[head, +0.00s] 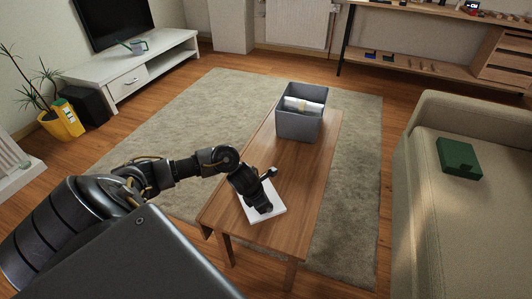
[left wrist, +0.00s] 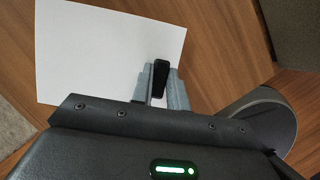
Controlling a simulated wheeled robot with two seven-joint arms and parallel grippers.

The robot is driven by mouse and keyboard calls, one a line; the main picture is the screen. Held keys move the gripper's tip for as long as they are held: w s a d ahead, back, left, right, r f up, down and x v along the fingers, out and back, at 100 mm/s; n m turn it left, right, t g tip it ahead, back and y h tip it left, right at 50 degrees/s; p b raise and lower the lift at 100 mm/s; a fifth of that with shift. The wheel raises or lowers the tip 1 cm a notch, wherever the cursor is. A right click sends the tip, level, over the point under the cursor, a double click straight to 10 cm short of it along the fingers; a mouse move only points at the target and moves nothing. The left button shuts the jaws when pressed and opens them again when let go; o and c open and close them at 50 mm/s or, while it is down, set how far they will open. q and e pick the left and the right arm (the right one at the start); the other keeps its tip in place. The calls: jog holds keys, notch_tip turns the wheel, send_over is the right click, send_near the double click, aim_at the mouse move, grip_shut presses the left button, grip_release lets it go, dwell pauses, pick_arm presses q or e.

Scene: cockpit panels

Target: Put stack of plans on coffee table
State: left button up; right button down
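A flat white stack of plans (head: 276,222) lies on the near part of the wooden coffee table (head: 300,190). In the left wrist view the white stack (left wrist: 95,50) fills the upper left, over wood. My left gripper (head: 262,207) points down over the stack and hides part of it. In the left wrist view my left gripper's fingers (left wrist: 161,90) are close together at the stack's right edge, with a dark piece between them. I cannot tell whether they grip the paper or only stand over it. My right gripper is not in view.
A grey bin (head: 298,125) with rolled white paper (head: 303,105) stands on the table's far end. A beige sofa (head: 440,120) with a green box (head: 459,157) is at right. A low white TV bench (head: 135,70) is at far left. The rug (head: 205,130) has free room.

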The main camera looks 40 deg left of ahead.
pick_arm(q)
jog(key=o, duration=0.5)
jog(key=shift+c, duration=0.2)
